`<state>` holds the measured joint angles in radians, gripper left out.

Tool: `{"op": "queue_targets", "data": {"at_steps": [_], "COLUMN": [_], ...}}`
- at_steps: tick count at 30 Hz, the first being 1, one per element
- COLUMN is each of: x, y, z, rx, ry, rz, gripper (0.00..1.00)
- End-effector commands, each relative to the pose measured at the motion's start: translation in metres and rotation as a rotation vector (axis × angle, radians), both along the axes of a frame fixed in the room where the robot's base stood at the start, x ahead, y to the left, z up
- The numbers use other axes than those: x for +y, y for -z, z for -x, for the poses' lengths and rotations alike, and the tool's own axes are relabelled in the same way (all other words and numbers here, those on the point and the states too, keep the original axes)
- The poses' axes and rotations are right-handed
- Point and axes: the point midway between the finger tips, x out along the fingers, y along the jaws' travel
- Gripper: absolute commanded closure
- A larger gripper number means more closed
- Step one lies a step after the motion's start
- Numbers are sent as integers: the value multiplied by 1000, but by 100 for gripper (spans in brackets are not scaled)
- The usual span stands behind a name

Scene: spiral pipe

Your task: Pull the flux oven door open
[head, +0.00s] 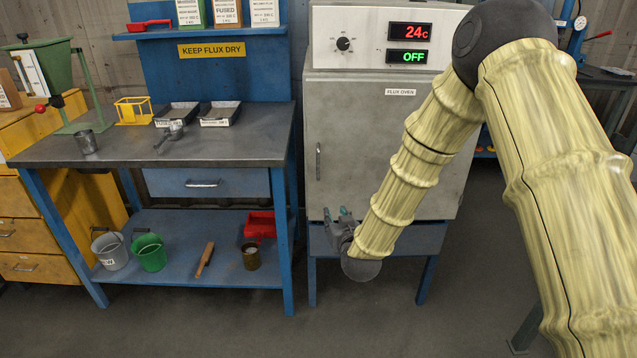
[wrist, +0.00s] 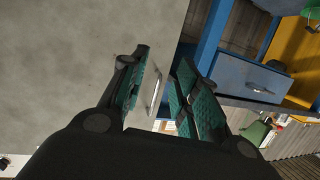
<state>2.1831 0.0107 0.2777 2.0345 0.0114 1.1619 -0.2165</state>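The flux oven (head: 375,45) is a grey cabinet with a label reading FLUX OVEN on its door. The door (head: 362,140) looks shut. Its vertical bar handle (head: 318,162) is near the door's left edge. My gripper (head: 337,213) is low in front of the door, below and slightly right of the handle in the head view. In the wrist view my gripper (wrist: 162,72) is open, with teal pads on its fingers. The handle (wrist: 155,92) shows in the gap between the fingers, closer to the left one. The door surface (wrist: 85,60) fills the left of that view. Contact with the handle is not visible.
A blue workbench (head: 150,152) with trays, a scoop and a drawer (head: 206,182) stands just left of the oven. Buckets and a red bin sit on its lower shelf. The oven panel (head: 343,44) reads 24c and OFF. The floor in front is clear.

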Motion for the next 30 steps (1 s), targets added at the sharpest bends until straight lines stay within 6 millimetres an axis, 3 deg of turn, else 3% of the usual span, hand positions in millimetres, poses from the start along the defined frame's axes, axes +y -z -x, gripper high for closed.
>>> {"op": "queue_targets", "data": {"at_steps": [1, 4, 9, 14, 30], "x": [8, 20, 29, 32, 48], "y": [-16, -52, -82, -86, -84], "z": [-16, -35, -48, -61, -138], "rx": [-66, -161, -234, -240, -238], "ry": [-1, 0, 1, 2, 1], "rz": [-7, -18, -24, -25, -26], "gripper": [69, 69, 69, 69, 69]}}
